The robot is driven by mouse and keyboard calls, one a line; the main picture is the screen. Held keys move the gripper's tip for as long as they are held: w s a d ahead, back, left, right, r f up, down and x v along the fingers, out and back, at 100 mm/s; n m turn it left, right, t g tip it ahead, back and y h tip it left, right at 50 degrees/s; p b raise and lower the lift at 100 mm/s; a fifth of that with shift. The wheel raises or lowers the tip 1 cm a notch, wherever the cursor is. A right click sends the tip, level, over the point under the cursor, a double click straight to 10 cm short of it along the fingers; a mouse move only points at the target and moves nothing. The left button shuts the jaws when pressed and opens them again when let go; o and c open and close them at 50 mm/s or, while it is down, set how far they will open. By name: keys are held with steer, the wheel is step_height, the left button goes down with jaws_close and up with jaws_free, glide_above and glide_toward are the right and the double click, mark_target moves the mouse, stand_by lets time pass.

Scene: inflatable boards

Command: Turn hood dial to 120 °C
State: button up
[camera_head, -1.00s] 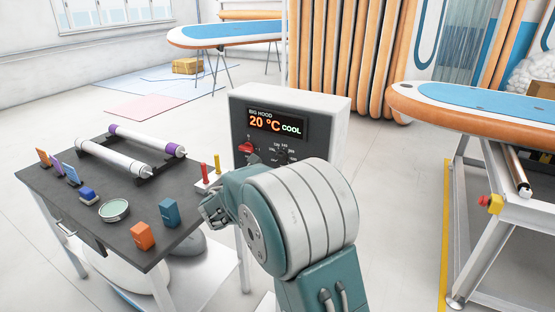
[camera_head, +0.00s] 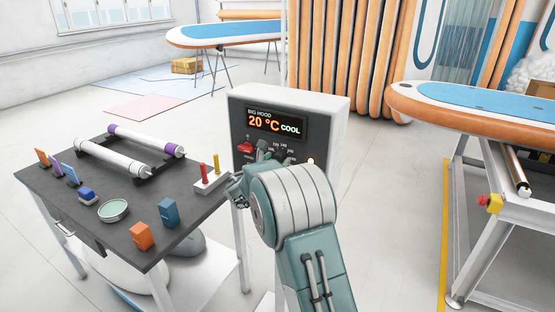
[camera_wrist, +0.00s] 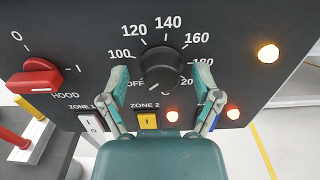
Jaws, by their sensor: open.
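The hood control box (camera_head: 338,104) stands behind the dark table, and its display (camera_head: 276,123) reads 20 °C COOL. In the wrist view the round black hood dial (camera_wrist: 160,66) is ringed by marks OFF, 100, 120, 140, 160, 180 and a partly hidden 20-something. A small pale mark shows on the dial's lower left edge, near OFF. My gripper (camera_wrist: 162,80) is open, with one finger left and one right of the dial; I cannot tell whether they touch it.
A red hood switch (camera_wrist: 36,76) is left of the dial. White and yellow zone switches (camera_wrist: 147,121) and lit lamps (camera_wrist: 268,53) surround it. The dark table (camera_head: 110,232) with rollers and small blocks stands left. A board bench (camera_head: 475,117) stands right.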

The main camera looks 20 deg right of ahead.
steer(key=shift+d, duration=0.15)
jaws_close()
stand_by(0.4)
steer(key=m, duration=0.4)
steer(key=shift+m, duration=0.4)
steer(key=m, duration=1)
steer(key=shift+f+m, duration=0.1)
steer(key=shift+m, duration=0.3)
steer(key=shift+s+f+m, duration=0.1)
steer(key=shift+f+m, duration=0.05)
steer(key=shift+m, duration=1.85)
